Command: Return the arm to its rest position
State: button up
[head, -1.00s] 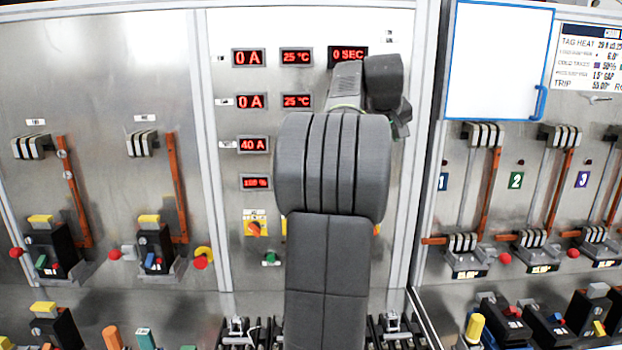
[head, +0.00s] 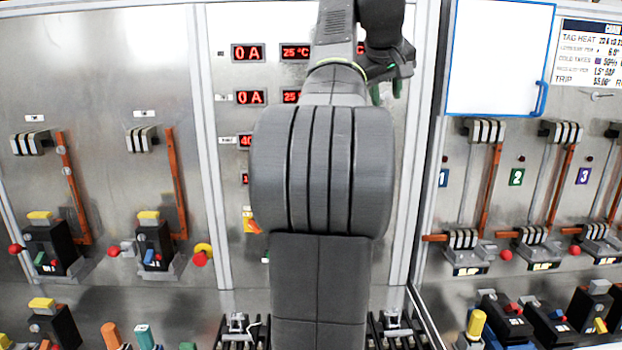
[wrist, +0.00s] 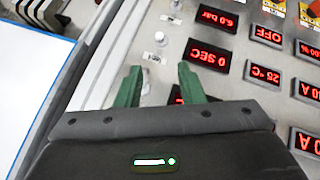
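My gripper (wrist: 160,84) shows in the wrist view with two green fingers spread apart and nothing between them. It is in front of the panel with red displays, seen upside down there, including one reading 0 SEC (wrist: 209,57). In the head view my gripper (head: 386,90) is partly hidden by my arm, and only bits of green finger show at the upper middle. My arm (head: 320,170) rises through the middle of the view, bent, and covers part of the display panel (head: 235,25). I cannot tell whether the fingers touch the panel.
A blue-framed white board (head: 498,55) hangs right of my gripper; it also shows close on the left in the wrist view (wrist: 30,85). Breaker rigs with orange bars (head: 176,185) stand left and right. Coloured blocks and knobs (head: 145,335) line the front edge.

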jog(key=p+x, duration=0.1)
jog(key=x, duration=1.3)
jog(key=shift+d, duration=0.15)
jog(key=shift+w+f, duration=0.1)
jog(key=shift+f, duration=0.05)
jog(key=f+t+b, duration=0.1)
jog(key=t+b, duration=0.1)
jog(key=t, duration=0.1)
jog(key=f+m+t+b, duration=0.1)
jog(key=t+b, duration=0.1)
jog(key=t, duration=0.1)
jog(key=s+f+t+h+b, duration=0.1)
jog(key=f+t+b, duration=0.1)
jog(key=shift+t, duration=0.4)
jog(key=t+b, duration=0.1)
jog(key=b, duration=0.4)
jog(key=shift+f+m+b, duration=0.15)
jog(key=shift+m+b, duration=0.15)
jog(key=shift+s+r, duration=0.2)
jog(key=shift+s, duration=0.3)
jog(key=shift+s, duration=0.1)
